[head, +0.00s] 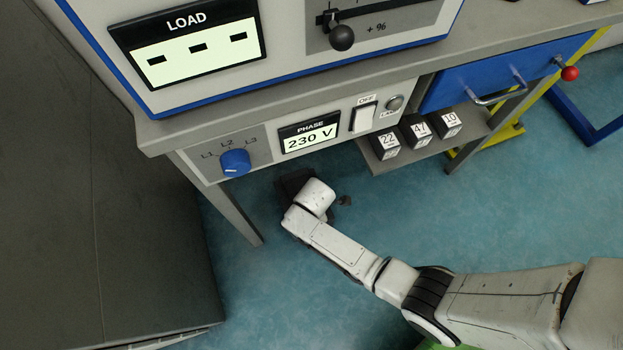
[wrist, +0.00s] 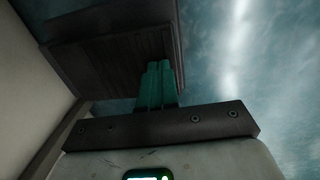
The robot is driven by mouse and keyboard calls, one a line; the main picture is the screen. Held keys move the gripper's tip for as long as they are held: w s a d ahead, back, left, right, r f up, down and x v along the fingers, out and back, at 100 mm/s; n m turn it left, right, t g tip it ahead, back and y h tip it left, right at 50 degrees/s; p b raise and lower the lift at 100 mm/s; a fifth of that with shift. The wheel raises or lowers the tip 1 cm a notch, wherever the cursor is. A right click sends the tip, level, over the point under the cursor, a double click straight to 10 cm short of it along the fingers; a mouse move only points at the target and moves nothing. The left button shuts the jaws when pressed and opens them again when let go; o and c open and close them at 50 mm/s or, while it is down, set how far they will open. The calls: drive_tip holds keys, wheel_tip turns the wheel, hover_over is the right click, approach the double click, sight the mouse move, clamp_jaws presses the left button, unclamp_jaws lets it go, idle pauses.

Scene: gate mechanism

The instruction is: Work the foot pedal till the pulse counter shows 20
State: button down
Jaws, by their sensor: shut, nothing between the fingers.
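A dark ribbed block, apparently the foot pedal (wrist: 105,62), fills the upper left of the wrist view. In the head view a dark patch of it (head: 291,181) shows on the floor under the bench, mostly behind my wrist. My gripper (wrist: 158,68) has its green fingers together and empty, with the tips overlapping the pedal's lower right part in the wrist view. I cannot tell whether they touch it. In the head view my fingers are hidden. No display marked as a pulse counter shows; the LOAD display (head: 196,48) reads three dashes.
The bench front carries a blue phase knob (head: 235,162), a PHASE display (head: 309,138) reading 230 V and a white switch (head: 363,117). Numbered black blocks (head: 417,131) sit on a low shelf. A bench leg (head: 230,211) stands left of my wrist.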

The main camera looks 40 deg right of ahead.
drive_tip(key=shift+f, duration=0.1)
drive_tip(key=shift+f+b, duration=0.9)
drive_tip(key=shift+f, duration=0.2)
drive_tip(key=shift+r, duration=0.2)
wheel_tip(320, 180, up, 10)
drive_tip(key=s+p, duration=0.1)
drive_tip(key=p, duration=0.9)
drive_tip(key=shift+s+a, duration=0.25)
drive_tip(key=shift+s, duration=0.05)
drive_tip(key=s+d+r+m, duration=0.5)
drive_tip(key=s+r+m, duration=0.25)
drive_tip(key=r, duration=0.45)
drive_tip(key=s+d+r+m, duration=0.5)
drive_tip(key=s+r+m, duration=0.25)
drive_tip(key=r, duration=0.45)
wheel_tip(320, 180, up, 24)
drive_tip(key=p, duration=2.4)
